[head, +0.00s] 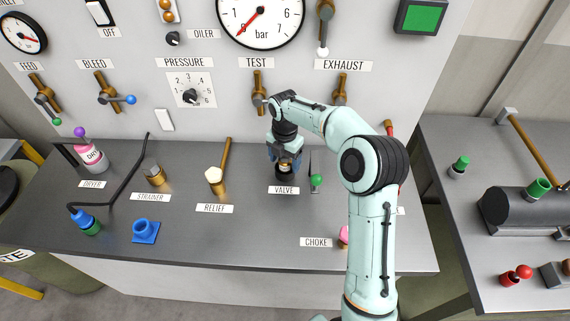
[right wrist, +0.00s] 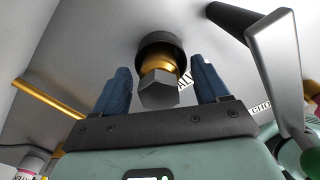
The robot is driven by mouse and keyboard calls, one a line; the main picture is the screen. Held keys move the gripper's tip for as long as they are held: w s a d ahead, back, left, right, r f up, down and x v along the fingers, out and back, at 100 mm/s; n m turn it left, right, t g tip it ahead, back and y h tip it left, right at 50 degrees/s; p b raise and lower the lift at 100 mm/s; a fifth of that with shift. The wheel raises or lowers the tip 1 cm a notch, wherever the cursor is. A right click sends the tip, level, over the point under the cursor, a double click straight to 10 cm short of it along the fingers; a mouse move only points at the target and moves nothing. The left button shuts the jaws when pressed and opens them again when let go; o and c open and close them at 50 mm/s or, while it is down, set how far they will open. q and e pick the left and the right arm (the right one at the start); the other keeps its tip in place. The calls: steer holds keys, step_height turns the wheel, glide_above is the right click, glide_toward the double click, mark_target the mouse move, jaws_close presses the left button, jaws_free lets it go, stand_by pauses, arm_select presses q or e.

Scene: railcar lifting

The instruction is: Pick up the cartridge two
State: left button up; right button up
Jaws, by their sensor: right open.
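A brass cartridge with a grey hex head (right wrist: 158,90) stands in a dark round collar (right wrist: 160,48) in the right wrist view. In the head view the cartridge (head: 286,166) is mostly hidden by my gripper, above the VALVE label (head: 284,190). No mark shows that it is cartridge two. My right gripper (head: 285,158) is over it, pointing down. Its two blue fingers are open, one on each side of the hex head, with visible gaps in the right wrist view (right wrist: 160,78). My left gripper is not in view.
A lever with a green knob (head: 316,180) stands close right of my gripper; its grey arm (right wrist: 276,70) looms in the right wrist view. The gauge panel (head: 215,135) rises behind. Relief fitting (head: 216,182), strainer (head: 153,176) and blue fitting (head: 145,232) stand left.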

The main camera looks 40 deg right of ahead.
steer(key=shift+w+r, duration=0.1)
jaws_close()
